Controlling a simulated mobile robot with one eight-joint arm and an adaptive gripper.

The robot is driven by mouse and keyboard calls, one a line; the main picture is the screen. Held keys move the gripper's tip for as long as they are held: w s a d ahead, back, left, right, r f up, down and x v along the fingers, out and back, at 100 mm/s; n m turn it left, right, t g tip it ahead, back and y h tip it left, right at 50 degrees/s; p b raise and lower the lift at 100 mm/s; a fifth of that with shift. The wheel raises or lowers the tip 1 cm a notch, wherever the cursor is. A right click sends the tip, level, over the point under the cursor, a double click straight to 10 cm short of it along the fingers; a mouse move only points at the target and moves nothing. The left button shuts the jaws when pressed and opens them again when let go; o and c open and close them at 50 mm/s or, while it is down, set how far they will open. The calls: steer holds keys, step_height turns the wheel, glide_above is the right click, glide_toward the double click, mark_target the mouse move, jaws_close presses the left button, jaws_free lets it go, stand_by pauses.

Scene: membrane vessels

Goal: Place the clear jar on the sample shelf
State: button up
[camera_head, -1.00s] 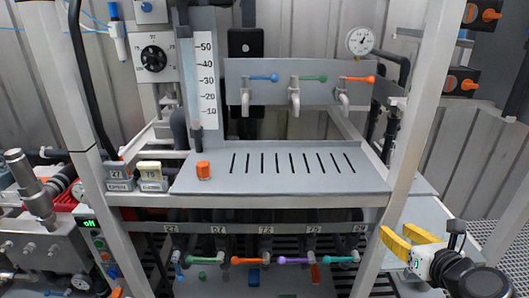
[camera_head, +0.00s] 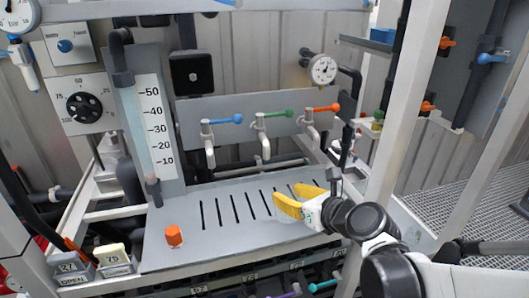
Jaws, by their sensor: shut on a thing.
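The sample shelf (camera_head: 185,258) is a grey slotted ledge below a row of three taps. My gripper (camera_head: 287,199), with yellow fingers, is over the right part of the shelf, reaching in from the right. It is shut on the clear jar (camera_head: 289,220), which shows only as a faint pale outline at and below the fingers. The jar's edges are hard to make out, and I cannot tell whether its base touches the shelf.
An orange knob-like piece (camera_head: 174,236) stands at the shelf's left. Taps with blue, green and orange handles (camera_head: 265,135) hang over the back. A white frame post (camera_head: 405,110) rises right of the shelf.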

steer(key=shift+r+b+x, duration=0.2)
steer(key=shift+b+x, duration=0.25)
steer(key=shift+x, duration=2.3)
steer(key=shift+r+b+x, duration=0.2)
steer(key=shift+b+x, duration=0.2)
steer(key=shift+x, duration=2.35)
steer(key=shift+w+a, duration=0.1)
steer(key=shift+f, duration=0.25)
steer(key=o, duration=1.1)
steer(key=shift+c, duration=0.2)
steer(key=shift+o, duration=0.3)
steer(key=shift+r, duration=0.1)
